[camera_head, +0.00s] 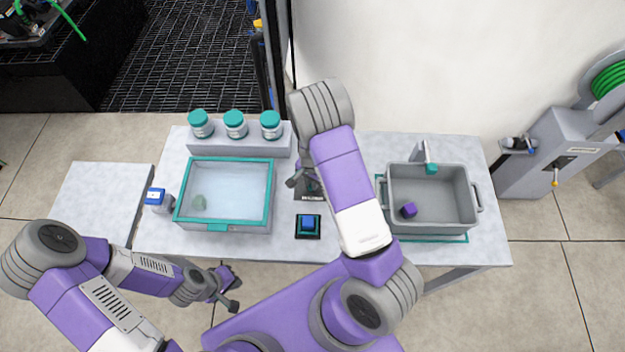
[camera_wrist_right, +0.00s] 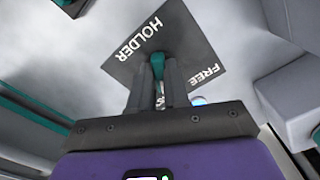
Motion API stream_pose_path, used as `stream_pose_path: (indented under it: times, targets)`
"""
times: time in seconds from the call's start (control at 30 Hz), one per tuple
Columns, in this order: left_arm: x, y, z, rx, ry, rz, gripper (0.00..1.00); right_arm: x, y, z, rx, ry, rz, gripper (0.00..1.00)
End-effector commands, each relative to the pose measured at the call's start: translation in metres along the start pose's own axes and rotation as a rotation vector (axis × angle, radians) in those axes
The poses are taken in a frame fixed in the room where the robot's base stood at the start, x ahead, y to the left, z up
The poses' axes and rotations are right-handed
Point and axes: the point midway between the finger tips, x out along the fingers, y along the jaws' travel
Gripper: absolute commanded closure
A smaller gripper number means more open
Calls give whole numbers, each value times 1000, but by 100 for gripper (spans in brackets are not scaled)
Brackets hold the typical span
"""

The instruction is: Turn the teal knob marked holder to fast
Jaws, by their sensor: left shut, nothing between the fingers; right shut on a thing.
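The teal knob (camera_wrist_right: 157,62) stands on a dark plate marked HOLDER (camera_wrist_right: 128,58) in the right wrist view. The word FREE shows at the plate's right; another word is mostly hidden behind the fingers. My right gripper (camera_wrist_right: 160,82) is shut on the knob. In the head view my right gripper (camera_head: 297,181) is at the dark plate (camera_head: 309,190) in the middle of the table, and my arm hides most of it. My left gripper (camera_head: 235,289) is shut and empty, in front of the table's front edge.
A teal-rimmed clear-lidded tote (camera_head: 269,200) stands left, with three teal-lidded jars (camera_head: 235,126) behind. A blue button (camera_head: 308,223) sits in front of the plate.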

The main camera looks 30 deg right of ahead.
Motion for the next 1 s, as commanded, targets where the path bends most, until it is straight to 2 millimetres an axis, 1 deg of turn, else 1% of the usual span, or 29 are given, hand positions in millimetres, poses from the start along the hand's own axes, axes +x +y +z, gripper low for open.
stream_pose_path:
  times: [0.3, 0.77, 0.8, 0.93, 0.97, 1.0]
  targets:
    - [-4, 1, 0, 0, 0, 0, 100, 0, 0, 1, 94, -2, 1, 100]
    - [-4, 2, 0, 0, 0, 0, 100, 0, 0, 1, 109, -2, 1, 100]
    - [-4, 2, 0, 0, 0, 0, 100, 0, 0, 1, 109, -2, 1, 81]
    - [-4, 2, 0, 0, 0, 0, 100, 0, 0, 0, 108, -1, 1, 61]
    - [-4, 2, 0, 0, 0, 0, 100, 0, 0, 0, 107, -1, 0, 58]
    - [-4, 2, 0, 0, 0, 0, 100, 0, 0, 0, 107, -1, 0, 58]
